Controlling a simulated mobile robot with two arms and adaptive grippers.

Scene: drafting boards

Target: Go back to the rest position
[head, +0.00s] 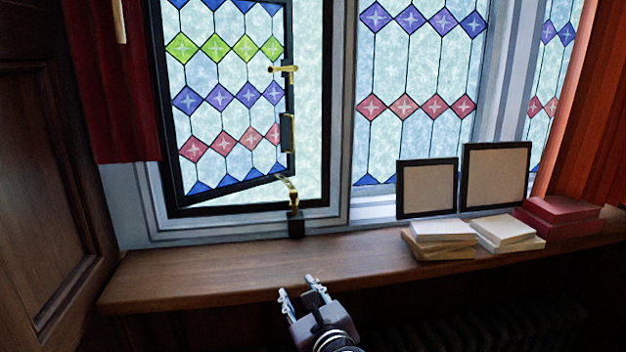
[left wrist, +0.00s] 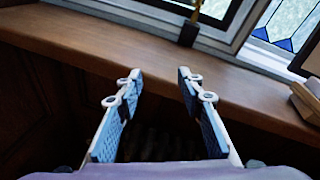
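My left gripper (head: 302,287) is in the lower middle of the head view, at the front edge of the wooden sill. In the left wrist view my left gripper (left wrist: 159,85) has its two fingers apart with nothing between them. The sill (left wrist: 150,55) lies just beyond the fingertips there. My right gripper is in neither view.
A stained-glass window sash (head: 232,115) stands ajar above the wooden sill (head: 200,272), with a brass handle (head: 285,69) and a brass stay (head: 290,190). Picture frames (head: 427,188), pale books (head: 440,240) and red books (head: 560,214) occupy the sill's right. Its left part is clear.

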